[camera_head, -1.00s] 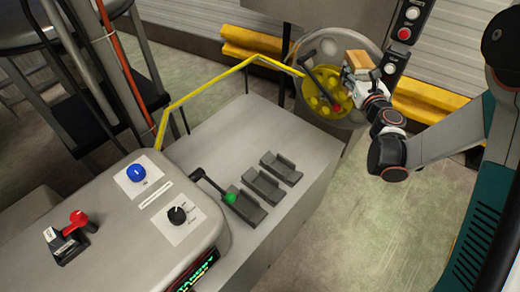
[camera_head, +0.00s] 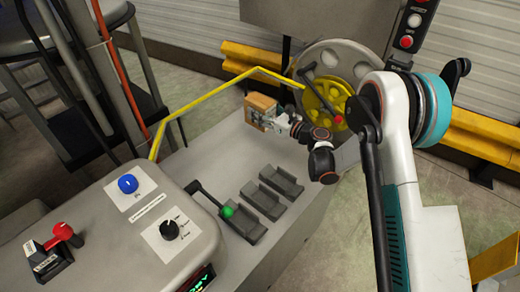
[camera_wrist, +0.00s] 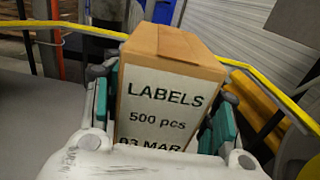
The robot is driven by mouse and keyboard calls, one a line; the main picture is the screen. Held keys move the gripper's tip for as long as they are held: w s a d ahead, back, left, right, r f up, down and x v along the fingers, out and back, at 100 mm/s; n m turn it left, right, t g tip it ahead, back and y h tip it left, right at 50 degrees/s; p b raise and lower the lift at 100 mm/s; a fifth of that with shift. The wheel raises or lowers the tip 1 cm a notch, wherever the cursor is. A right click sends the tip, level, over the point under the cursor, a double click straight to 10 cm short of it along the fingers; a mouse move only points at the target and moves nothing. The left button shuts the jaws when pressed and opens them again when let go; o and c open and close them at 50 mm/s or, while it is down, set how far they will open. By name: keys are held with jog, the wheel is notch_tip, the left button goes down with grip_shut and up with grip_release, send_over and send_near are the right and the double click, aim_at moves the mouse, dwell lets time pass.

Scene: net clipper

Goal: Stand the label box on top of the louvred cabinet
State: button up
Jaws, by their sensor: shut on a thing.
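The label box (camera_head: 260,107) is a brown carton with a white face. In the wrist view the label box (camera_wrist: 160,105) reads "LABELS 500 pcs" and stands between the teal finger pads. My gripper (camera_head: 268,118) is shut on it. The box shows upright over the far end of a grey flat-topped cabinet (camera_head: 210,150). I cannot tell whether it touches that top. No louvres show on this cabinet, so I cannot tell whether it is the louvred one.
Several black cradles (camera_head: 273,190) and a green-knobbed lever (camera_head: 226,211) sit on the grey top. A yellow rail (camera_head: 205,95) runs along its far side. A yellow wheel (camera_head: 325,98) is behind my arm. A control console (camera_head: 130,225) stands at the front left.

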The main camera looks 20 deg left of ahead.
notch_tip(320, 180, down, 16)
jog(key=b, duration=0.5)
jog(key=shift+r, duration=0.3)
jog(key=shift+s+f, duration=0.1)
jog(key=shift+f, duration=0.3)
